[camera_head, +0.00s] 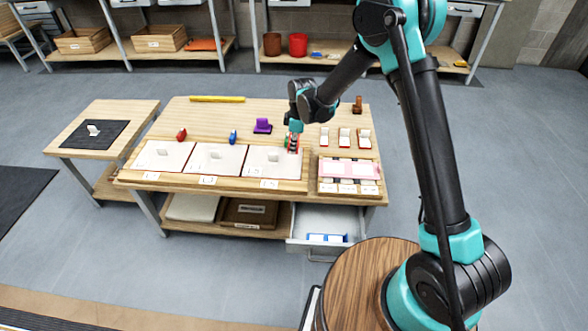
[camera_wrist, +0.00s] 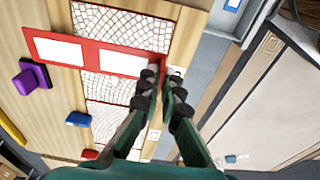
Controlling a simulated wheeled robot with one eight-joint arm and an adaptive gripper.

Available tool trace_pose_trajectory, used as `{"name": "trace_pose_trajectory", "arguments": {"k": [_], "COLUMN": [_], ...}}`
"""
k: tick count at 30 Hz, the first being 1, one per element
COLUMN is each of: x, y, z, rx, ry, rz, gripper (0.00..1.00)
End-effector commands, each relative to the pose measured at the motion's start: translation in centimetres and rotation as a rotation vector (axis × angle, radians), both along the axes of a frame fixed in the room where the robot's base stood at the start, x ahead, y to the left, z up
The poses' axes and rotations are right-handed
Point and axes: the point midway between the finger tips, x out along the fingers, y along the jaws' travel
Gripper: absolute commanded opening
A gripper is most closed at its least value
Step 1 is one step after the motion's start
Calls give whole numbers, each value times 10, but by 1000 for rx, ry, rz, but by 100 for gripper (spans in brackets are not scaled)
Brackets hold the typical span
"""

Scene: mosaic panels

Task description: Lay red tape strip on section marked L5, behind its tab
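The red tape strip (camera_wrist: 75,48), with white rectangles on it, runs left from my gripper (camera_wrist: 160,78) in the wrist view. My gripper appears shut on its right end. In the head view my gripper (camera_head: 293,143) is at the right rear of the rightmost large panel (camera_head: 262,166), with the red strip (camera_head: 292,148) below it. That panel's front label seems to read L5 (camera_head: 269,184); its pale tab (camera_head: 273,156) stands upright. In the wrist view the strip crosses over the mosaic panel (camera_wrist: 120,30); whether it touches is unclear, and the tab is hidden.
Purple (camera_head: 262,127), blue (camera_head: 233,137) and red (camera_head: 181,134) pieces stand behind the panels. Several small white pieces (camera_head: 344,136) and a pink-and-white tray (camera_head: 347,168) are at right. An open drawer (camera_head: 320,220) juts from the table (camera_head: 200,112).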

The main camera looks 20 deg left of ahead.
Motion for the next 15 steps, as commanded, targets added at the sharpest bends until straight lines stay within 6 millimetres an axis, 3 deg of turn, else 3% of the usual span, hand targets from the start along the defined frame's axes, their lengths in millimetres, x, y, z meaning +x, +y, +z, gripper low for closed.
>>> {"name": "trace_pose_trajectory", "arguments": {"k": [3, 9, 15], "x": [0, 0, 0], "y": [0, 0, 0], "z": [-31, -72, -89], "rx": [0, 0, 0], "ry": [0, 0, 0], "rz": [-1, -2, -2], "gripper": [0, 0, 0]}}
